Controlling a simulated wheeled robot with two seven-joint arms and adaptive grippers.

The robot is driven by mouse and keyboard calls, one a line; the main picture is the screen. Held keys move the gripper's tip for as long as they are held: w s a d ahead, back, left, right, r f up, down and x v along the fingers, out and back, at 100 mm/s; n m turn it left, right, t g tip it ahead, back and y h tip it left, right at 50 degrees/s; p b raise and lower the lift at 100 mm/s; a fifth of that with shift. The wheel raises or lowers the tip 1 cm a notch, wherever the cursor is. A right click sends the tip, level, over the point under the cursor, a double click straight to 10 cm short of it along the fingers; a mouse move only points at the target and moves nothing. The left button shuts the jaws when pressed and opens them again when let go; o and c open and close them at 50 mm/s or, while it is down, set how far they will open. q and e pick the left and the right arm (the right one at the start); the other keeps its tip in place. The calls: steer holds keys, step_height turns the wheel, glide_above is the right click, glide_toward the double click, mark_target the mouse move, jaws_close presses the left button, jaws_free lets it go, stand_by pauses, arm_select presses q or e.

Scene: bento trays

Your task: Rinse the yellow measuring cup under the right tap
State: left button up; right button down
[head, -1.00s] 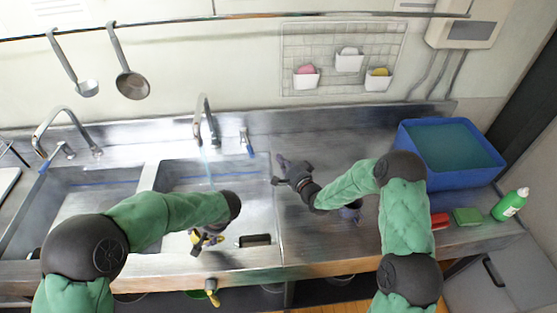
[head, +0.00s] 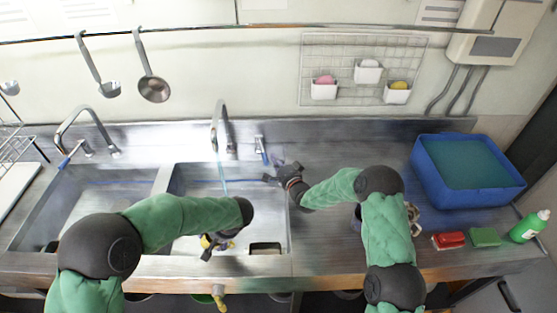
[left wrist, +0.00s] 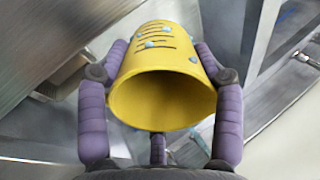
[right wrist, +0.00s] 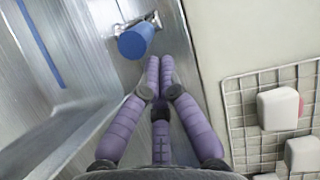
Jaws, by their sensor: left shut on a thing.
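The yellow measuring cup (left wrist: 160,95) has dark scale marks and light-blue drops on its side. My left gripper (head: 216,245) is shut around it, low over the right basin (head: 186,180); the cup (head: 226,243) is partly hidden by the gripper in the head view. A pale blue stream runs from the right tap (head: 220,122) into that basin, behind the left gripper. The tap's blue lever (head: 262,150) also shows in the right wrist view (right wrist: 137,40). My right gripper (head: 270,178) is empty, its fingertips (right wrist: 160,60) together just short of the lever.
A left basin (head: 80,200) with its own tap (head: 85,130) lies beside. A blue tub (head: 425,165) of water, a red block (head: 448,240), a green sponge (head: 485,237) and a green bottle (head: 530,226) stand on the right counter. A wire rack (head: 330,60) hangs on the wall.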

mark_target(267, 164)
steer(key=shift+s+a, duration=0.3)
steer(key=shift+a, duration=0.65)
steer(key=shift+s+a, duration=0.3)
steer(key=shift+a, duration=0.6)
steer(key=shift+w+d+r, duration=0.1)
steer(key=shift+d+r, duration=0.05)
steer(key=shift+d, duration=0.4)
steer(key=v, duration=1.1)
steer(key=shift+d+r, duration=0.25)
steer(key=shift+d, duration=0.1)
arm_select(q)
steer(key=shift+s, duration=0.1)
steer(key=shift+s+d+b, duration=0.2)
steer(key=shift+s+d, duration=0.15)
steer(key=shift+s, duration=0.9)
steer(key=shift+s+d+b, duration=0.15)
steer(key=shift+s+d, duration=0.15)
steer(key=shift+s, duration=1)
steer(key=shift+s+d+b, duration=0.2)
steer(key=shift+s+d, duration=0.15)
steer(key=shift+s, duration=0.9)
arm_select(e)
steer(key=shift+f, duration=0.6)
